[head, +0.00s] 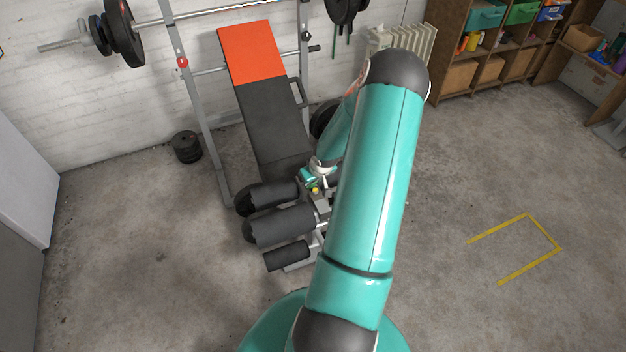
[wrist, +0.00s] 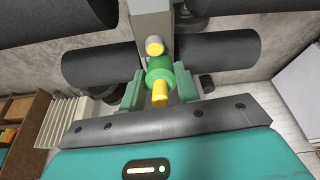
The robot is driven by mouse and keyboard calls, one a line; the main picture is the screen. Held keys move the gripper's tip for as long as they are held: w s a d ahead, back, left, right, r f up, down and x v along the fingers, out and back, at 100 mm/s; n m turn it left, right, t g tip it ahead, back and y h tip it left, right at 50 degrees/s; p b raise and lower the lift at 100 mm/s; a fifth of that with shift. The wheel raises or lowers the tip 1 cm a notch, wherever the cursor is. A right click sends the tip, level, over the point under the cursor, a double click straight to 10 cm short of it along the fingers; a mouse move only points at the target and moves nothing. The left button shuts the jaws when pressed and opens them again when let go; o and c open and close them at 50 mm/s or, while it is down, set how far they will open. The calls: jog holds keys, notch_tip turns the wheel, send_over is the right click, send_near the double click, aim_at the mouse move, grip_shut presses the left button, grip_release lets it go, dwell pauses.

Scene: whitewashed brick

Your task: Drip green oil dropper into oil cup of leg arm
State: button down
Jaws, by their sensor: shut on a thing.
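My gripper (wrist: 159,72) is shut on the green oil dropper (wrist: 160,76), which sits between its two green fingers in the wrist view. A yellow end of the dropper points toward the camera. Just beyond the dropper is a short yellow round piece with a pale grey face (wrist: 155,46), in front of the grey leg arm (wrist: 151,22). I cannot tell whether it is the oil cup or touches the dropper. In the head view my gripper (head: 312,181) is small and partly hidden by my arm, beside the bench's leg rollers (head: 282,225).
The weight bench (head: 268,125) has a black pad and an orange top end. A barbell rack (head: 190,100) stands around it. Weight plates (head: 186,147) lie on the floor at left. Shelves (head: 480,60) stand at back right. The floor at right, with yellow tape (head: 497,228), is clear.

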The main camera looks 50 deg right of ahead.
jog(key=shift+s+a+f, duration=0.2)
jog(key=shift+s+f, duration=0.05)
jog(key=shift+s, duration=0.2)
jog(key=shift+r, duration=0.9)
jog(key=shift+w+d+r, duration=0.1)
jog(key=shift+w+r, duration=0.1)
jog(key=shift+r, duration=1.45)
